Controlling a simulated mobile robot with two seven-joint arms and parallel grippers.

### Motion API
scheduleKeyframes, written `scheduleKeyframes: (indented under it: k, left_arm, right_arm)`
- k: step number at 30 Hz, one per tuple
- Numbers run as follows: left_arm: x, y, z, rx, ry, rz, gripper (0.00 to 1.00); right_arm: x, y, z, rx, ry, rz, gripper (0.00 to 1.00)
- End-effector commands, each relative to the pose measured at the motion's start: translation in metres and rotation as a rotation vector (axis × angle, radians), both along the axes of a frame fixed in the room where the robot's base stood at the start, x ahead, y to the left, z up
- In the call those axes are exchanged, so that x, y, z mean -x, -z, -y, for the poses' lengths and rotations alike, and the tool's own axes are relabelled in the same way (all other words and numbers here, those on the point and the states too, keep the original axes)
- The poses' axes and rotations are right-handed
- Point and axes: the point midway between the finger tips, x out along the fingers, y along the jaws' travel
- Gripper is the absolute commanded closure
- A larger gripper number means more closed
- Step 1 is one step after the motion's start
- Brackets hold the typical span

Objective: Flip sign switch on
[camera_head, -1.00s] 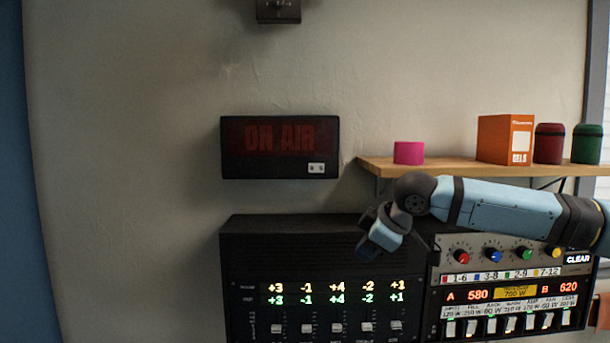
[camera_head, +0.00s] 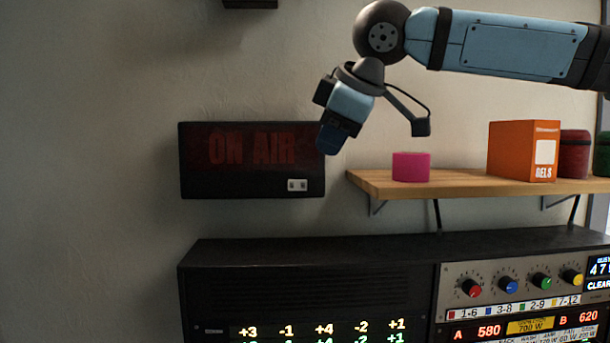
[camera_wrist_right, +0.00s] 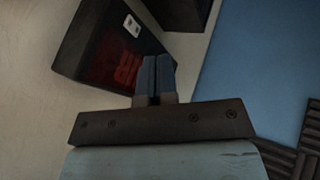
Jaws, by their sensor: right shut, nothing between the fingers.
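The black ON AIR sign (camera_head: 225,180) hangs on the wall left of the shelf, its red letters dim. A small white switch plate (camera_head: 298,185) sits at the sign's lower right corner. My right gripper (camera_head: 328,146) is shut and empty, in front of the sign's right edge, above and right of the switch in the head view. In the right wrist view the shut fingers (camera_wrist_right: 155,68) overlap the sign (camera_wrist_right: 80,40), and the switch (camera_wrist_right: 132,26) shows above and left of them. Whether the fingers touch the sign cannot be told. My left gripper is not in view.
A wooden shelf (camera_head: 455,188) on the right holds a pink cylinder (camera_head: 411,167), an orange box (camera_head: 515,152) and dark red (camera_head: 574,155) and green (camera_head: 603,155) containers. A black equipment rack (camera_head: 320,262) stands below. Bare wall lies left of the sign.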

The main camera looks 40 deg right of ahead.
Motion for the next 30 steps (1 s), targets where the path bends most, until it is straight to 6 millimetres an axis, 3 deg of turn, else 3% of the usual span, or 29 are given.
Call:
scheduleKeyframes:
  k: [6,18,23,30]
  left_arm:
    - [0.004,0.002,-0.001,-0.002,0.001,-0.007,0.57]
    - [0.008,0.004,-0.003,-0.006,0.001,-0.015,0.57]
    - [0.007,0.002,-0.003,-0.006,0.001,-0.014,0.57]
    - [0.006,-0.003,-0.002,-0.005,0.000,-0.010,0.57]
  right_arm:
    - [0.005,-0.009,-0.007,0.002,0.002,0.005,1.00]
    - [0.002,-0.006,-0.006,0.002,0.002,0.004,1.00]
    - [-0.009,0.008,-0.005,0.002,0.004,0.002,1.00]
    - [-0.039,0.050,0.000,0.003,0.003,0.000,1.00]
